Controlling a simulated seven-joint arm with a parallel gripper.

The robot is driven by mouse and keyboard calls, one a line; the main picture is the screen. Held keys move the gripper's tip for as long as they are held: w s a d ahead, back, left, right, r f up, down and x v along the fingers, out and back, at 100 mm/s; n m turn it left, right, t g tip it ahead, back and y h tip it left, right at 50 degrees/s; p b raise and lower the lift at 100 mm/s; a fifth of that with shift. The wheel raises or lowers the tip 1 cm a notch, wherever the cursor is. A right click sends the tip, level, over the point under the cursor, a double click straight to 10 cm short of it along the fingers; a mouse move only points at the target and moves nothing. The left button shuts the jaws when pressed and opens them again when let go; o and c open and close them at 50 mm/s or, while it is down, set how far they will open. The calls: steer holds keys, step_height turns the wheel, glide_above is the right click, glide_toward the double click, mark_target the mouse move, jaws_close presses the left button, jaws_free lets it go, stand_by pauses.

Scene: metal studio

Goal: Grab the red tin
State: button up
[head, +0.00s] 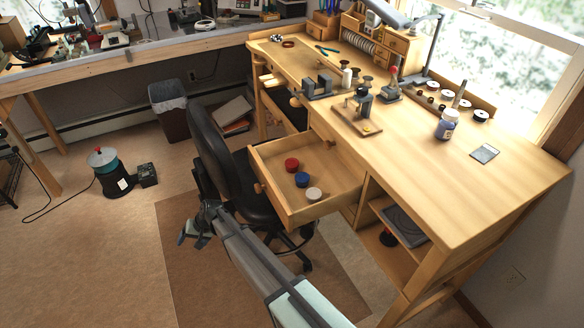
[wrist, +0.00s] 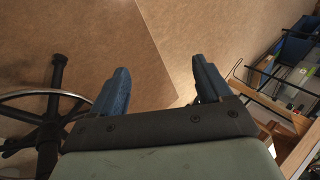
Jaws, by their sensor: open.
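The red tin (head: 292,164) lies in the open drawer (head: 330,201) of the wooden bench, towards its back left. A blue tin (head: 302,179) and a white tin (head: 313,194) stand in a row with it, nearer the drawer's front right. My gripper (head: 190,232) is left of and below the drawer in the head view, apart from the tins. In the wrist view its two blue fingers (wrist: 160,88) are spread with only floor between them. The tins cannot be made out in the wrist view.
A black office chair (head: 222,150) stands close left of the drawer; its wheeled base (wrist: 50,120) shows left in the wrist view. The bench top (head: 440,190) above the drawer holds tools and a bottle (head: 446,124). Open floor (head: 110,250) lies to the left.

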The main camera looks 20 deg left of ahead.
steer(key=s+a+r+n+y, duration=0.15)
steer(key=a+r, duration=0.25)
steer(key=r, duration=0.5)
steer(key=w+d+r+n, duration=0.25)
steer(key=d+r, duration=0.35)
steer(key=r, duration=0.4)
steer(key=w+d+r+n, duration=0.25)
steer(key=d+r, duration=0.35)
steer(key=r, duration=0.3)
steer(key=w+d+r+n, duration=0.25)
steer(key=d+r, duration=0.35)
steer(key=r, duration=0.4)
steer(key=t+h, duration=0.3)
steer(key=h, duration=0.4)
glide_above(292, 163)
step_height(292, 163, down, 3)
step_height(292, 163, down, 13)
steer(key=shift+w+r, duration=0.1)
steer(key=shift+r, duration=0.1)
steer(key=c, duration=1)
steer(key=shift+r, duration=0.15)
